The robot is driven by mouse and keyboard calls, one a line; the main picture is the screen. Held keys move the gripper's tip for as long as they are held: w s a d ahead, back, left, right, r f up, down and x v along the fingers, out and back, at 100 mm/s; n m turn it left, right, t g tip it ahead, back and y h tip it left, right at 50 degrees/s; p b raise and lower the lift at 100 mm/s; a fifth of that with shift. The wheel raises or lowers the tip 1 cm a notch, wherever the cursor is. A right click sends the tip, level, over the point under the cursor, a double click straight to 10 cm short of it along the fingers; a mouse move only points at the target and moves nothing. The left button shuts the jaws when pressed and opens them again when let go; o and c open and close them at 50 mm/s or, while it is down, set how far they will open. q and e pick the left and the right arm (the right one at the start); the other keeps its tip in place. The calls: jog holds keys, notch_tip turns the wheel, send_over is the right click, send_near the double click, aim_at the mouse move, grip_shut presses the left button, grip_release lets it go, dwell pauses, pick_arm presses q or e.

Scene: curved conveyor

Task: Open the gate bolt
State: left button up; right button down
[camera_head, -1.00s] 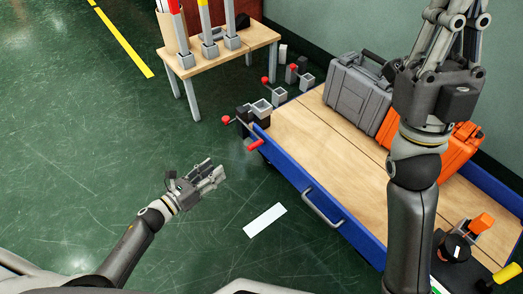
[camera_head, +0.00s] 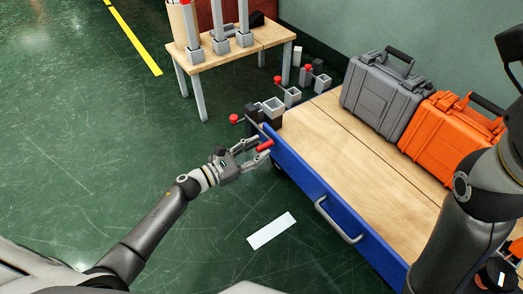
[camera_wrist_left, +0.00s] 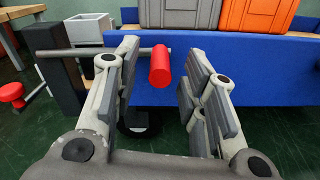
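The gate bolt shows as a grey rod with a red cylindrical handle (camera_head: 264,145) at the near left corner of the blue cart. In the left wrist view the red handle (camera_wrist_left: 160,64) hangs at the end of the rod (camera_wrist_left: 85,51). My left gripper (camera_head: 256,147) is open at the handle. In the left wrist view the handle lies between the open fingers (camera_wrist_left: 160,85), closer to the left finger, with a gap to the right one. The handle appears unheld. Of my right arm, only links and a cut-off end piece show at the right edge; its fingers cannot be made out.
The blue cart (camera_head: 300,180) has a side handle (camera_head: 338,222) and carries a grey case (camera_head: 385,90) and an orange case (camera_head: 450,130). Grey sockets with red knobs (camera_head: 291,96) stand at its far corner. A wooden table (camera_head: 265,40) stands behind. Floor at left is clear.

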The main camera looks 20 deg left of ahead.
pick_arm(q)
jog(key=shift+x, duration=1)
grip_shut()
